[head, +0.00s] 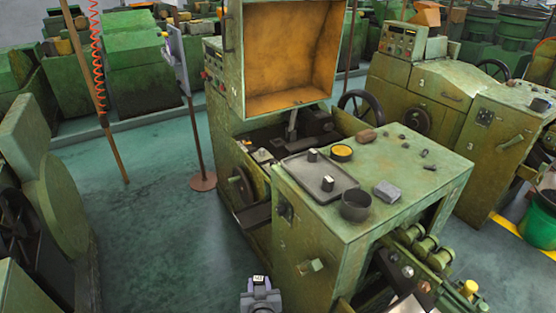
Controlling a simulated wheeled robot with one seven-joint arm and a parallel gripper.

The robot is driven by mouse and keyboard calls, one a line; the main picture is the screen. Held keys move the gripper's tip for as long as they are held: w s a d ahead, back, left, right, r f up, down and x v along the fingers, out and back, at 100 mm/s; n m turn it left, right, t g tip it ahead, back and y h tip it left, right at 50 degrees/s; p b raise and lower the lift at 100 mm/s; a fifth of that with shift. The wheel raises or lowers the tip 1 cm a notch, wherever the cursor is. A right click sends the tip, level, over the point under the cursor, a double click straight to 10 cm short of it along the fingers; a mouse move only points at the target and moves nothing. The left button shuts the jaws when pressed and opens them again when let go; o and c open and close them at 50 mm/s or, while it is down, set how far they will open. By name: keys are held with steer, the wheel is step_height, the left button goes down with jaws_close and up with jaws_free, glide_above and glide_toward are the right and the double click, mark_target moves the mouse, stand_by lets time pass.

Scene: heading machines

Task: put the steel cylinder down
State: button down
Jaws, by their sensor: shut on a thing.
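My gripper (260,287) is at the bottom edge of the head view, left of the green machine's bench top and apart from it. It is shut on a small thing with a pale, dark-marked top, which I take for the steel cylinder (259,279). The fingers hide most of it. A dark shallow tray (300,171) lies on the bench top (408,160). Two small dark pieces with pale tops, one at the back (313,155) and one at the front (327,184), stand in the tray.
A dark round cup (356,206), a grey block (386,191), a yellow-topped tin (341,153) and a brown lump (366,136) stand on the bench top. Several small dark bits lie to the right. Green floor (160,240) is clear at left.

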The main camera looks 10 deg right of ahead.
steer(key=s+a+r+h+b, duration=0.1)
steer(key=a+r+b, duration=0.1)
steer(key=a, duration=0.3)
steer(key=s+a+r+m+b, duration=0.1)
steer(key=s+a+r+b, duration=0.1)
steer(key=a, duration=0.3)
steer(key=shift+s+a+r+m+h, duration=0.2)
steer(key=shift+a+r+m+h, duration=0.15)
steer(key=shift+r, duration=0.5)
steer(key=shift+d, duration=0.1)
